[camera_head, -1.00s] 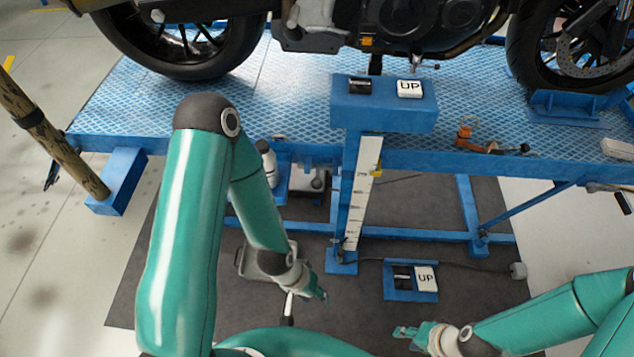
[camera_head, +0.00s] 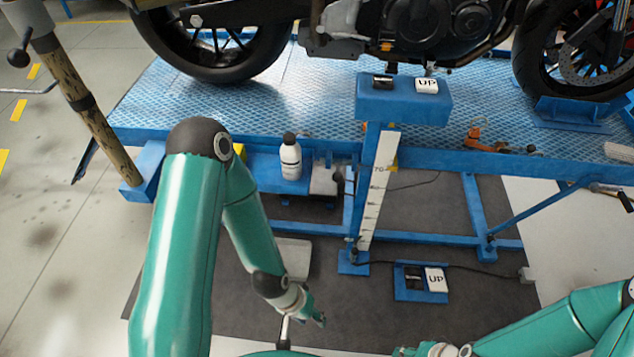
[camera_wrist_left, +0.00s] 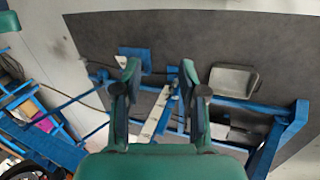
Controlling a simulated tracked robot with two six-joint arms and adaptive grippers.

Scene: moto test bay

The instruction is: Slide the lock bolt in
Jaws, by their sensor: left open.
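The blue lift table (camera_head: 300,110) carries a motorcycle. A grey metal block (camera_head: 324,182) with a dark knob (camera_head: 338,175) sits under its near edge, left of the white scale (camera_head: 376,190). I cannot tell for sure which part is the lock bolt. My left gripper (camera_head: 316,319) is low in front of the lift frame, apart from it. In the left wrist view, its two fingers (camera_wrist_left: 160,80) are spread with nothing held, and the scale shows between them. My right gripper (camera_head: 408,350) is at the bottom edge, partly cut off.
A white bottle (camera_head: 290,160) stands on a blue ledge. A grey tray (camera_head: 293,260) is behind my left forearm.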

